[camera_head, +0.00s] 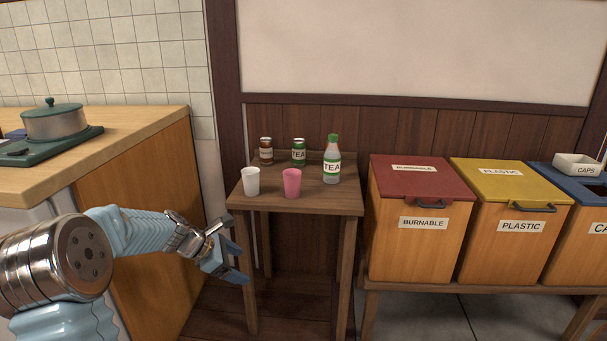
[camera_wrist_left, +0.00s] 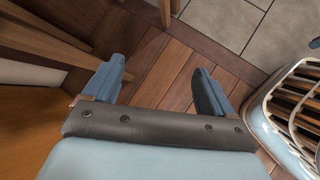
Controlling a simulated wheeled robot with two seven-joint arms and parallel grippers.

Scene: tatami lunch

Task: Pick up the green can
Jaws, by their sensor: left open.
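The green can (camera_head: 299,152), with a white TEA label, stands upright at the back of a small wooden table (camera_head: 334,205) in the head view. My left gripper (camera_head: 238,268) is open and empty, in front of the table's left side and below its top. It is well apart from the can. In the left wrist view the two blue fingers of my left gripper (camera_wrist_left: 158,92) are spread over the wooden floor, and the can does not show there. My right gripper is not in view.
A brown can (camera_head: 266,151) stands left of the green can, and a TEA bottle (camera_head: 332,162) stands right. A white cup (camera_head: 251,181) and a pink cup (camera_head: 292,183) stand in front. A counter (camera_head: 150,122) is at left; a red-lidded bin (camera_head: 420,181) is at right.

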